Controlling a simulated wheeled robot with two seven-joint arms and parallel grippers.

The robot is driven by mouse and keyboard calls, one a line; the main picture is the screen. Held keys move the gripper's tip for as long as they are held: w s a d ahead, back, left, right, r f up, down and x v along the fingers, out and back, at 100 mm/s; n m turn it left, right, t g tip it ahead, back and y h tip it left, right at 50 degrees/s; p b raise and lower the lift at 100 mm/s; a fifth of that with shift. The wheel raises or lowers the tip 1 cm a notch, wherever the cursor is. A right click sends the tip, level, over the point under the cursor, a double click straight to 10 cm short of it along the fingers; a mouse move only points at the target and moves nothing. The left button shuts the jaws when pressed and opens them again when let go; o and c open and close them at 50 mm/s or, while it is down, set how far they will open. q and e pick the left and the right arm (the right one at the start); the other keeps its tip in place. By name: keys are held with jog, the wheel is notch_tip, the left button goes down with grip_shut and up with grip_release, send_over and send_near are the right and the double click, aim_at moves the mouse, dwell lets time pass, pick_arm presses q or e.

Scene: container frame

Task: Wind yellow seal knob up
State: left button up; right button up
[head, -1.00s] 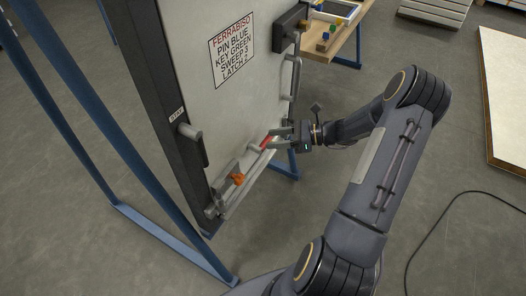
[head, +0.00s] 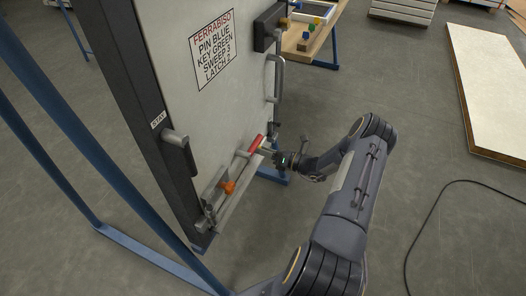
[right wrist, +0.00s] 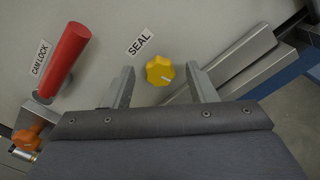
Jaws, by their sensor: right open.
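The yellow seal knob (right wrist: 159,71) is a small lobed dial on the pale door panel, under the SEAL label (right wrist: 140,42) in the right wrist view. A white mark shows on its lower left side. My right gripper (right wrist: 161,84) is open, with one finger on each side of the knob in that view. I cannot tell whether the fingers touch it or how far off it is. In the head view my right gripper (head: 269,150) is at the lower right of the door, and the knob is hidden. My left gripper is not in view.
The red cam lock handle (right wrist: 64,58) stands out left of the knob, with an orange knob (right wrist: 34,131) below it. A metal bar (right wrist: 234,62) lies close on the right. In the head view, the blue frame (head: 143,255) stands at the left.

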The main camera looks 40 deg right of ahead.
jog(key=shift+w, duration=0.15)
jog(key=shift+c, duration=0.4)
jog(key=c, duration=0.9)
